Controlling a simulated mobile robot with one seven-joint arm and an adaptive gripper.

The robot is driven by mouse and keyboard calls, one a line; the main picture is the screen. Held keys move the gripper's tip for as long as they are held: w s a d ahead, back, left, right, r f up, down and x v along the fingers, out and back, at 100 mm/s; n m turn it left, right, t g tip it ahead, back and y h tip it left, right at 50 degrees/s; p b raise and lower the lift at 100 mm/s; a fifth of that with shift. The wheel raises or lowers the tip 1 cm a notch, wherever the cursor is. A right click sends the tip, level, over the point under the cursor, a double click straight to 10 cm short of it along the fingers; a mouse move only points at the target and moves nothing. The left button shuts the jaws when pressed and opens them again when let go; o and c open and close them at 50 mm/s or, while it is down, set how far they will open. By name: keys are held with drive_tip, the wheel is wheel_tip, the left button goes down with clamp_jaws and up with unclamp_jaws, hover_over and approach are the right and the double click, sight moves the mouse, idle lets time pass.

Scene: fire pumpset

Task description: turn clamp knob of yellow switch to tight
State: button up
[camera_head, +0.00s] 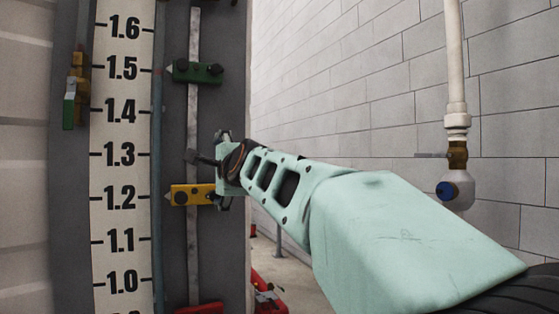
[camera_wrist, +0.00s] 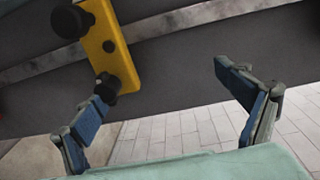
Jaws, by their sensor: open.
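The yellow switch (camera_head: 192,194) is on the vertical rail beside the 1.2 mark in the head view. In the wrist view the yellow switch (camera_wrist: 108,42) is at the upper left, with a black knob (camera_wrist: 106,86) at its near end and another dark knob (camera_wrist: 69,22) at its far end. My gripper (camera_head: 221,170) is at the right end of the switch and partly hides it. In the wrist view my gripper (camera_wrist: 160,87) is open and empty. Its left fingertip is close to the near knob; I cannot tell whether they touch. The right finger is well clear to the right.
A green switch (camera_head: 199,72) is higher on the same rail (camera_head: 193,120), near 1.5. A red part (camera_head: 200,308) is at the bottom. The numbered scale (camera_head: 121,132) stands left of the rail. A white pipe with a valve (camera_head: 456,188) is on the block wall at right.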

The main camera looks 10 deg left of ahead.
drive_tip(key=shift+t, duration=0.3)
drive_tip(key=r, duration=0.4)
drive_tip(key=shift+s+d, duration=0.25)
drive_tip(key=shift+s, duration=0.15)
drive_tip(key=shift+a+f, duration=0.2)
drive_tip(key=shift+f, duration=1.05)
drive_tip(key=shift+c, duration=0.6)
drive_tip(key=shift+s+d+r, duration=0.15)
drive_tip(key=shift+s+r, duration=0.05)
drive_tip(key=shift+c, duration=1.1)
drive_tip(key=shift+p+v, duration=0.85)
drive_tip(key=shift+v, duration=0.05)
drive_tip(key=c, duration=0.4)
drive_tip(key=shift+s+d+p, duration=0.3)
drive_tip(key=shift+p, duration=0.95)
drive_tip(key=shift+c, duration=1.3)
drive_tip(key=shift+s+d+r+p, duration=0.1)
drive_tip(key=shift+s+d+p, duration=0.1)
drive_tip(key=shift+s+p, duration=0.1)
drive_tip(key=c, duration=0.3)
drive_tip(key=f+p+v, duration=0.1)
drive_tip(key=p+v, duration=0.8)
drive_tip(key=shift+f, duration=0.15)
